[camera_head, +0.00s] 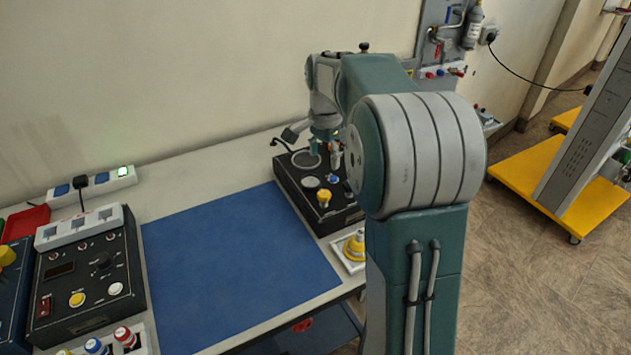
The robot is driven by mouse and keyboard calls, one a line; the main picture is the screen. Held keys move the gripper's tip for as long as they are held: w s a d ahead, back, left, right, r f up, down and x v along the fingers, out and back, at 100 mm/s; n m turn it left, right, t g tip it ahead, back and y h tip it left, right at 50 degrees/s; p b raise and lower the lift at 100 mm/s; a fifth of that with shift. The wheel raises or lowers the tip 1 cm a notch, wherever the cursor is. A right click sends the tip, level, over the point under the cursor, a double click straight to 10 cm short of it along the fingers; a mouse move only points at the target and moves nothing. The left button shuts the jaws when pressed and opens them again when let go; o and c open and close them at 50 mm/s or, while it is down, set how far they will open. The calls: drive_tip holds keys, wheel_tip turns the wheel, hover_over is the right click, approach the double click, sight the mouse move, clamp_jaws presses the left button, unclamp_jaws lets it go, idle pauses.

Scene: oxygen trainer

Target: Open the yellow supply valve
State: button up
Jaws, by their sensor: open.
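A yellow knob (324,197) stands on the front of a black control box (290,187) at the back right of the bench. Another yellow piece, stepped like a cone (355,246), sits on a white plate at the bench's right edge, partly behind my arm. I cannot tell for sure which one is the supply valve. My gripper (325,152) is above the back part of the black box, behind the yellow knob and apart from it. It is small in view and partly hidden by my arm. It is open, and nothing shows in it.
A blue mat (235,265) lies bare mid-bench. Left of it stand a black meter box (85,270) and a white power strip (92,188). A wall panel (440,50) with small red and blue fittings is behind my arm. A yellow wheeled base (560,185) stands right.

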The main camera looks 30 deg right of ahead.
sight(324, 193)
wheel_tip(324, 193, down, 11)
drive_tip(key=shift+r, duration=0.1)
idle(0.3)
drive_tip(key=shift+s, duration=0.1)
clamp_jaws()
